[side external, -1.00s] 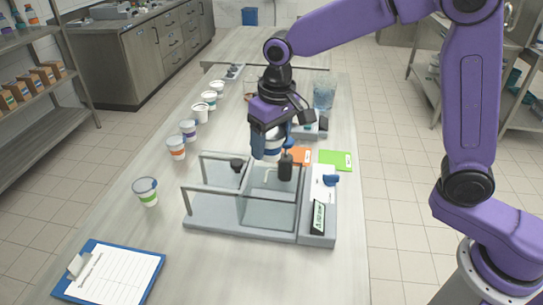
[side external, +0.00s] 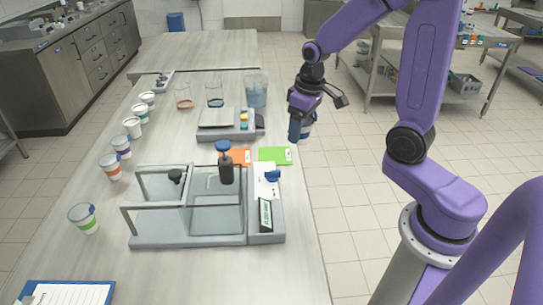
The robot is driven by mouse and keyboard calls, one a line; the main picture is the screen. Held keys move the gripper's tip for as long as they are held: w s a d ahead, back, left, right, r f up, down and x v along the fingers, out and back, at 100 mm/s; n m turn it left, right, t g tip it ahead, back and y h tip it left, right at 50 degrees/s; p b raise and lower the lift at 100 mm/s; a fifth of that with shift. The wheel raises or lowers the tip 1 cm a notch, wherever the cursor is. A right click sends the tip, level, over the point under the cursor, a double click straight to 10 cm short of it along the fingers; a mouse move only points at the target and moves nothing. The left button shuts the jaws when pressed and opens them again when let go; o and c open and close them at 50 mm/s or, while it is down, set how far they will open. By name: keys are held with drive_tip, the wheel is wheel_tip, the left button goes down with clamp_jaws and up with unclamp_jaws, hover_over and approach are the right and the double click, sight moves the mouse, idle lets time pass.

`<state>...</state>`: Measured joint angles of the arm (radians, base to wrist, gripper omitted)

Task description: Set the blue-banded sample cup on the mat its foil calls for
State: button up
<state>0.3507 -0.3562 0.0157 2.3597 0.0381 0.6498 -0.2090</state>
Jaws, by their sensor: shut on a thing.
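My gripper (side external: 297,131) is shut on a white cup with a blue band (side external: 309,122). The fingers hide part of the cup, and I cannot make out any foil marking. In the picture, the held cup is up and to the right of the green mat (side external: 275,154), apart from it. An orange mat (side external: 237,158) lies left of the green one, partly hidden behind the filler's post. Both mats look bare where they show, with small pale labels.
The clear-walled filler (side external: 190,238) stands in front of the mats. A scale (side external: 217,117) and beakers (side external: 256,91) stand behind them. Several cups line the left, including a green-banded one (side external: 84,218). A clipboard (side external: 66,293) lies at the front left.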

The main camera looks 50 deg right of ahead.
drive_tip(key=shift+s+d+f, duration=0.15)
drive_tip(key=shift+s+d, duration=0.2)
drive_tip(key=shift+d, duration=0.2)
drive_tip(key=shift+d+f, duration=0.1)
drive_tip(key=shift+d, duration=0.05)
drive_tip(key=w+f, duration=0.3)
drive_tip(key=w, duration=0.1)
drive_tip(key=w+d+f, duration=0.1)
drive_tip(key=w+f, duration=0.2)
drive_tip(key=w, duration=0.2)
drive_tip(key=w+d+f, duration=0.1)
drive_tip(key=w+f, duration=0.2)
drive_tip(key=w, duration=0.1)
drive_tip(key=shift+w+f, duration=0.15)
drive_tip(key=shift+f, duration=0.1)
drive_tip(key=shift+w+f, duration=0.2)
drive_tip(key=shift+f, duration=1.5)
drive_tip(key=shift+f, duration=0.2)
drive_tip(key=o, duration=1.1)
